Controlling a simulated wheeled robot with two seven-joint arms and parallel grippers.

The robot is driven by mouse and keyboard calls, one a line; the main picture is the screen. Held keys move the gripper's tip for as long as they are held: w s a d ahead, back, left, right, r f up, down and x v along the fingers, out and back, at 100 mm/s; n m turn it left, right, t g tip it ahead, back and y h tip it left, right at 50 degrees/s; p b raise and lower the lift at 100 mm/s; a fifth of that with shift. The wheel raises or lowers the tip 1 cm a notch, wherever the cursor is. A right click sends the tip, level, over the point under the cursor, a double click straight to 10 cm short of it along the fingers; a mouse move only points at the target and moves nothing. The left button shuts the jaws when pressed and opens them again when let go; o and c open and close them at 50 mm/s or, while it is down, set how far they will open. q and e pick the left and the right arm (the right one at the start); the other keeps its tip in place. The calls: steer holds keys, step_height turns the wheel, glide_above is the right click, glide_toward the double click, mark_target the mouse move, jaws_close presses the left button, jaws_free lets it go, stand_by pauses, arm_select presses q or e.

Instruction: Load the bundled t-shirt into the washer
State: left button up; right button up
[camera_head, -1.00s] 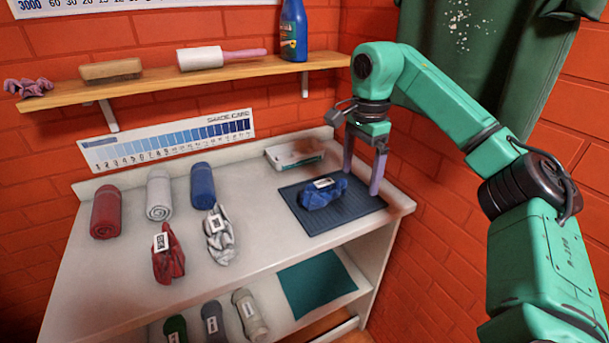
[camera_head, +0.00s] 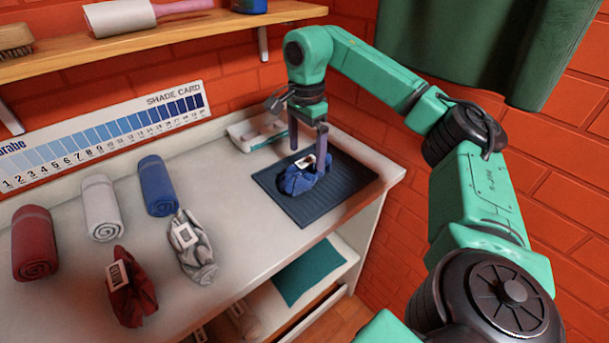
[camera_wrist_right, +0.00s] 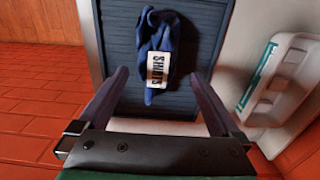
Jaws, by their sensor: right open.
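A blue cloth bundle (camera_head: 297,183) with a white label lies on a dark ribbed mat (camera_head: 345,192) on the counter. In the right wrist view the bundle (camera_wrist_right: 172,38) lies ahead, and its label seems to read "SHIRTS". My right gripper (camera_head: 307,152) is open and points down above the bundle. In the wrist view its two fingers (camera_wrist_right: 160,76) stand apart, on either side of the label end, with nothing gripped. Whether the fingertips touch the cloth cannot be told. No washer shows. My left gripper is not in view.
Red (camera_head: 130,290) and grey-white (camera_head: 200,258) labelled bundles lie left on the counter, before red (camera_head: 35,245), white (camera_head: 100,208) and blue (camera_head: 157,186) rolls. A white tray (camera_head: 250,132) stands behind the mat. A shelf (camera_head: 180,38) and brick walls bound the space.

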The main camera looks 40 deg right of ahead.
mark_target(306, 171)
steer(key=f, duration=0.6)
steer(key=shift+s+a+p, duration=0.2)
steer(key=shift+p, duration=0.2)
steer(key=shift+w+f, duration=0.1)
steer(key=shift+f, duration=0.1)
steer(key=c, duration=1.3)
steer(key=shift+r, duration=0.15)
step_height(306, 171, up, 11)
steer(key=shift+f, duration=0.15)
step_height(306, 171, up, 9)
steer(key=p, duration=0.5)
steer(key=shift+p, duration=0.4)
